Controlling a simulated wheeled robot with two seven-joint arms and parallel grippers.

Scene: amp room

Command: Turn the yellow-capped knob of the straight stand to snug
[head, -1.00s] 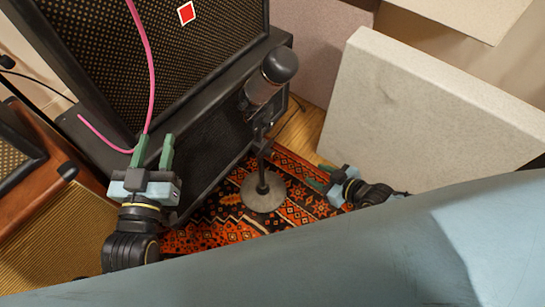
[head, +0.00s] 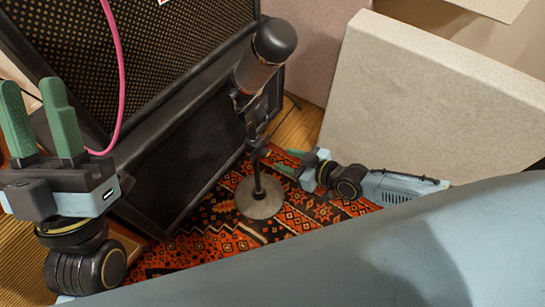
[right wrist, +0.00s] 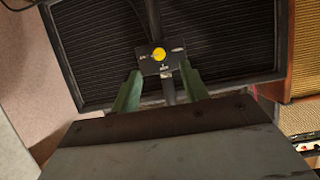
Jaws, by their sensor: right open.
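The straight stand (head: 258,183) stands upright on a round grey base and carries a large dark microphone (head: 262,60). Its yellow-capped knob (right wrist: 158,54) shows in the right wrist view on a small dark plate, just beyond and between my fingertips. I cannot make out the yellow cap in the head view. My right gripper (head: 290,162) is open beside the stand's pole, on its right; in the right wrist view its green fingers (right wrist: 160,78) are apart, with nothing clearly held. My left gripper (head: 38,92) is open and empty at the far left, away from the stand.
Black speaker cabinets (head: 195,150) stand close behind and left of the stand. A pink cable (head: 120,75) hangs down in front of them. A pale panel (head: 420,100) leans behind my right arm. A patterned rug (head: 210,235) lies under the stand.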

